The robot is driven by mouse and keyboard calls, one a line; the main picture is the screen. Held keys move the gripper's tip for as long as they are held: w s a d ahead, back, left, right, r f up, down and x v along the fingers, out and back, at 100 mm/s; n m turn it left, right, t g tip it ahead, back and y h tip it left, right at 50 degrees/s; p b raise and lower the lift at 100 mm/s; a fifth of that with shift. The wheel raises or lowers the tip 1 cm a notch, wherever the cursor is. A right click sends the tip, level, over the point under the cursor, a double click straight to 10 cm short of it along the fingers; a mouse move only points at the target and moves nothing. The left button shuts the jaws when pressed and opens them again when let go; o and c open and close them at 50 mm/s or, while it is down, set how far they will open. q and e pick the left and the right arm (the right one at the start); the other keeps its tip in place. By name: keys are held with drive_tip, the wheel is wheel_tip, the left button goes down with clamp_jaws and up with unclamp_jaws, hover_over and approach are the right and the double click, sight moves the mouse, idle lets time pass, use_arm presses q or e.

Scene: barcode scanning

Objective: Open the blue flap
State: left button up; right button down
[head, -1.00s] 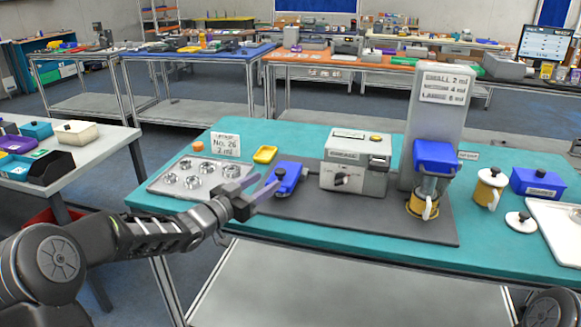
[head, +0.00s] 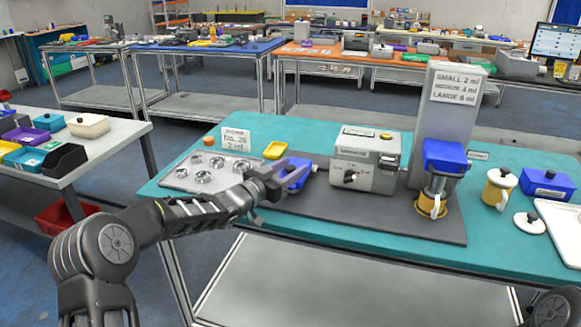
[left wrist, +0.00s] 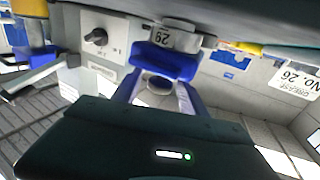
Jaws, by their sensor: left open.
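A small blue part (head: 298,176), apparently the blue flap, sits on the grey mat (head: 345,215) just left of the grey machine with a dark knob (head: 365,165). My left gripper (head: 282,179) reaches it from the left, fingers open and partly covering it. In the left wrist view the blue part (left wrist: 165,62) lies ahead between the open fingers (left wrist: 160,90), with a label reading 29 next to it. I cannot tell whether the fingers touch it. A larger blue head (head: 445,155) is on the tall grey dispenser at the right. My right gripper is not in view.
A metal tray with several round holders (head: 205,175) and a sign stand left of the gripper, with a yellow dish (head: 275,150) behind. A yellow cup (head: 432,203) stands beneath the dispenser. Another yellow cup (head: 497,188) and a blue box (head: 543,184) stand right.

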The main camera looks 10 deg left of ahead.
use_arm(q)
clamp_jaws()
idle(0.6)
idle(0.9)
